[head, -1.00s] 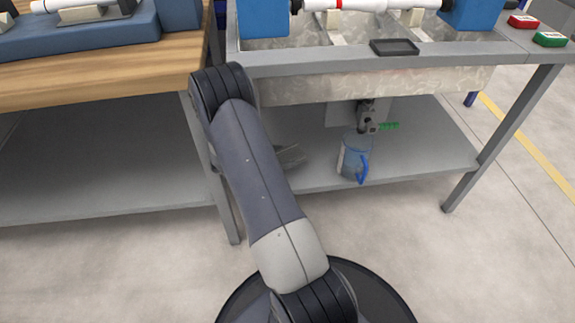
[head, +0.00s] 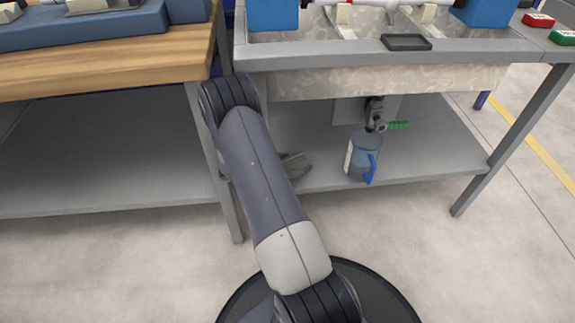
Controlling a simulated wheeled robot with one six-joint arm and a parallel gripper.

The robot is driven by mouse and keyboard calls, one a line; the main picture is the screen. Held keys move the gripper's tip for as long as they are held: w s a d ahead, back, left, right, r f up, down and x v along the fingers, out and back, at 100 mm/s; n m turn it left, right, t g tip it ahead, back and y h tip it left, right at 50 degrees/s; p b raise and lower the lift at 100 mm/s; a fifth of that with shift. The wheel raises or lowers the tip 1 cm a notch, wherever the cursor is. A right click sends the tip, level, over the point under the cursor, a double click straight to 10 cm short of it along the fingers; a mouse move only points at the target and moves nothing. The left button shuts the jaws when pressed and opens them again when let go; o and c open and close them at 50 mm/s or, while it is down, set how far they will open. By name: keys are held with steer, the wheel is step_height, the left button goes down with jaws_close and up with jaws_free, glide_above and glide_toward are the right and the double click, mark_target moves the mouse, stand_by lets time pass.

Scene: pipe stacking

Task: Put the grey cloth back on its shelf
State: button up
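A small grey folded shape (head: 294,166), which looks like the grey cloth, shows just right of my arm. It appears at or over the lower shelf (head: 425,150) under the sink. My arm covers its left part, so I cannot tell whether it rests on the shelf or is held. My gripper is hidden behind my own arm.
A blue jug (head: 362,158) stands on the lower shelf below a drain valve with a green handle (head: 398,125). A black tray (head: 406,42) lies on the sink's front rim. Table legs (head: 510,145) bound the shelf. The wooden bench's lower shelf (head: 100,150) looks empty.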

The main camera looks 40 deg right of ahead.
mark_target(288, 166)
steer(key=shift+o, duration=1.3)
steer(key=shift+r+p, duration=0.25)
steer(key=shift+p, duration=0.05)
steer(key=p+v, duration=0.3)
steer(key=v, duration=0.9)
steer(key=shift+f, duration=0.15)
steer(key=b+x, duration=0.3)
steer(key=x, duration=0.9)
steer(key=shift+f+b, duration=0.25)
steer(key=shift+b, duration=0.15)
steer(key=shift+r+p, duration=0.95)
steer(key=shift+r, duration=1)
